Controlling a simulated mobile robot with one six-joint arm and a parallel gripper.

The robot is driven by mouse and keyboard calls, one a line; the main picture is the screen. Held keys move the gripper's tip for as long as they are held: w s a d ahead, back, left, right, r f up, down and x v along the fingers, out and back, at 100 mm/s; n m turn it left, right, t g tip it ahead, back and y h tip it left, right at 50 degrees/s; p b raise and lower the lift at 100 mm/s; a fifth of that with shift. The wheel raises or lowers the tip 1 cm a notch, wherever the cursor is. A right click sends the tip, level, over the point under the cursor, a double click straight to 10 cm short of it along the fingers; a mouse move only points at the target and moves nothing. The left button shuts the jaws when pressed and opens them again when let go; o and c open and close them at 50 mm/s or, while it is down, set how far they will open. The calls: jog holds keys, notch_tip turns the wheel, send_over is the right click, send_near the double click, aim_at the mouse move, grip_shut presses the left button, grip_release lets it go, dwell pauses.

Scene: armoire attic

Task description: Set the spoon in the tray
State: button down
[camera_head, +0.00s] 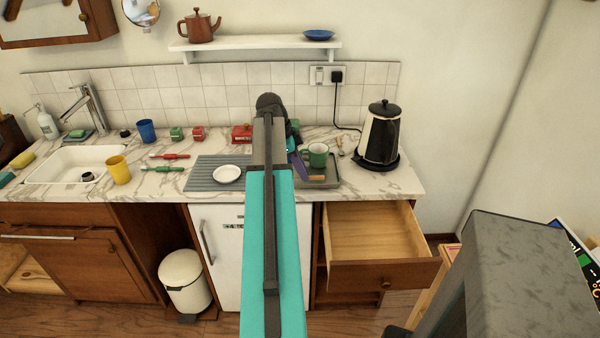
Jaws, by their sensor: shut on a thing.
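The grey tray (330,183) lies on the marble counter right of my arm, and the arm hides its left part. A green mug (318,155) stands on it. My gripper (296,148) is at the tray's left side, mostly hidden behind my arm, its fingertips unclear. It is shut on a long blue-violet thing (299,167) that slants down over the tray; I cannot tell whether this is the spoon. A small orange piece (316,177) shows at its lower end, and I cannot tell whether they are joined. A small spoon-like thing (341,153) lies behind the tray.
A black-and-cream kettle (380,135) stands right of the tray. The drawer (370,240) below the tray is open and empty. A yellow cup (119,170) stands by the sink.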

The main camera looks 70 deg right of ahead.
aim_at(301, 180)
jog(key=shift+w+d+f+p, duration=0.1)
jog(key=shift+w+d, duration=0.15)
jog(key=shift+d, duration=0.4)
jog(key=shift+w+d+f+p, duration=0.15)
jog(key=shift+w+d, duration=0.15)
jog(key=shift+d, duration=0.35)
jog(key=shift+w+d+r+p, duration=0.1)
jog(key=shift+w+d, duration=0.15)
jog(key=shift+d, duration=0.4)
jog(key=shift+w+d, duration=0.2)
jog(key=shift+d, duration=0.2)
jog(key=shift+f+p, duration=0.65)
jog(key=shift+f, duration=1.2)
jog(key=shift+f, duration=0.1)
jog(key=c, duration=1.8)
grip_release()
jog(key=b+v, duration=0.2)
jog(key=v, duration=1)
